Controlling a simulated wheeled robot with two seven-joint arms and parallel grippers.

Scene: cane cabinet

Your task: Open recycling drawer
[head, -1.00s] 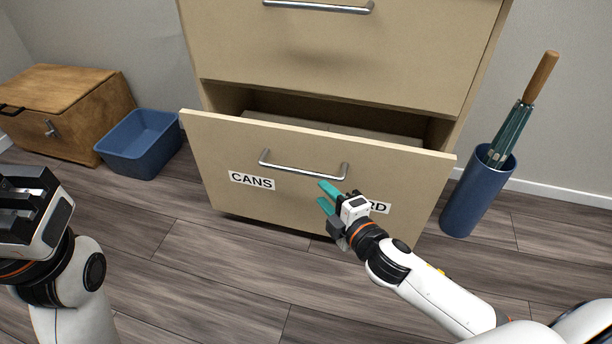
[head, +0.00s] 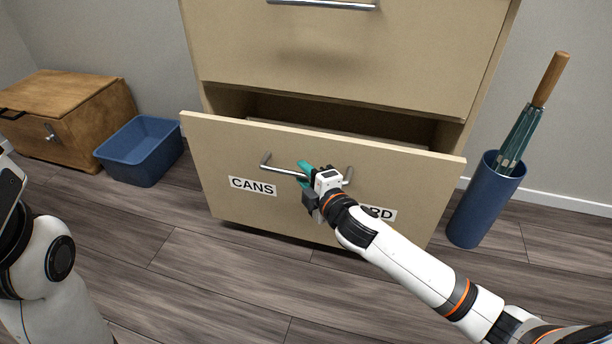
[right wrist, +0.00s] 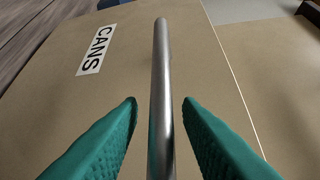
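The lower drawer (head: 225,160) of the tan cabinet stands partly pulled out, with labels reading "CANS" and, partly covered by my arm, "...RD". Its metal bar handle (head: 278,171) runs across the front. My right gripper (head: 303,172) is at the handle's right half. In the right wrist view the bar (right wrist: 161,90) passes between the two teal fingers (right wrist: 160,105), with a gap on each side, so the gripper is open around it. Only a slice of my left gripper's body shows at the left edge of the head view; its fingers are out of sight.
An upper drawer with its own handle (head: 325,4) is above. A blue bin (head: 140,155) and a wooden chest (head: 65,115) stand at left. A blue holder (head: 482,205) with an umbrella (head: 520,135) stands close to the drawer's right. The floor in front is clear.

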